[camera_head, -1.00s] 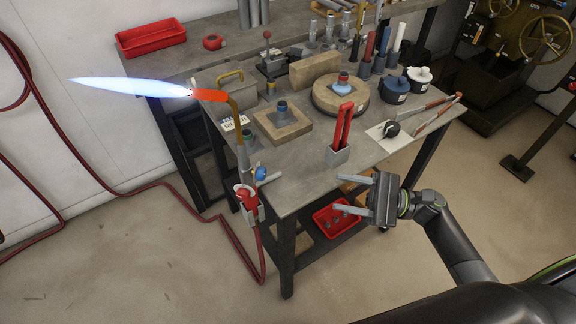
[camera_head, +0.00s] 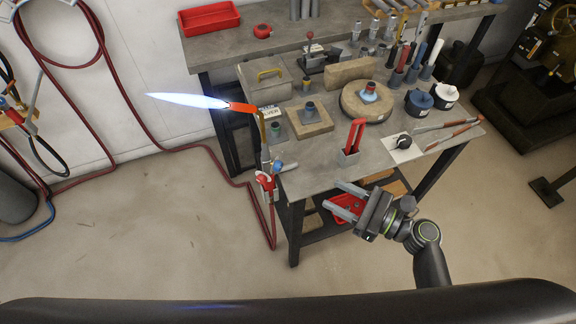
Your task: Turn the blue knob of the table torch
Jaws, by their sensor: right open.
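The table torch (camera_head: 262,138) stands at the left front corner of the workbench. Its orange-red nozzle (camera_head: 241,107) points left and a long blue-white flame (camera_head: 188,100) comes out of it. The small blue knob (camera_head: 278,166) sits low on the torch at the bench edge, just above a red fitting (camera_head: 264,181). My right gripper (camera_head: 343,199) is open and empty. It is in front of the bench, to the right of the knob and lower in the picture, clearly apart from it, with its fingers pointing left. My left gripper is not in view.
The workbench (camera_head: 325,176) carries a red-handled tool (camera_head: 353,136), a round block (camera_head: 367,104), and blue and white pots. A red tray (camera_head: 346,206) lies on the shelf below, partly behind my gripper. Red hose (camera_head: 228,180) hangs from the torch. The floor at left is clear.

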